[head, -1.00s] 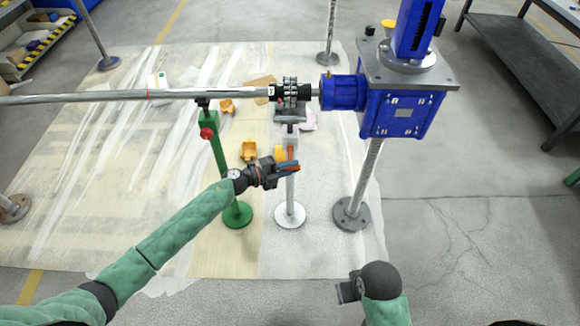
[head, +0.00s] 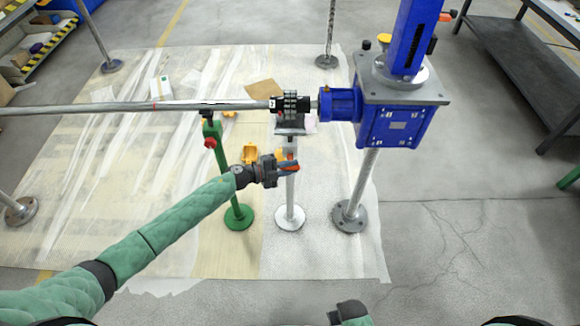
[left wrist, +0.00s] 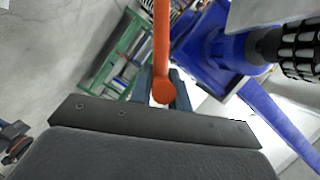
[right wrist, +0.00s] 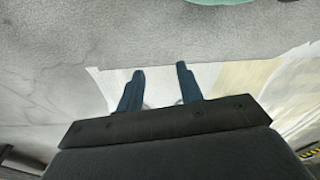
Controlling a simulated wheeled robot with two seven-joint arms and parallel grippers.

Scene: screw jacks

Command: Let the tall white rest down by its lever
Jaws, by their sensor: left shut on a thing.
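The tall white rest (head: 290,190) stands upright on its round white base, under the black coupling (head: 290,104) on the long steel shaft. Its grey top lies just below the coupling; I cannot tell whether they touch. Its orange-red lever shows large in the left wrist view (left wrist: 162,60), with its rounded end between the fingers. My left gripper (head: 289,167) is shut on that lever at the rest's post. My right gripper (head: 336,318) is low at the bottom edge of the head view, apart from the rest. In the right wrist view its fingers (right wrist: 160,85) are apart and empty.
A green rest (head: 220,165) with a red knob stands left of the white one under the steel shaft (head: 150,106). A blue gearbox (head: 388,120) on a grey post stands to the right. Yellow parts (head: 250,153) lie behind. Floor at the front right is clear.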

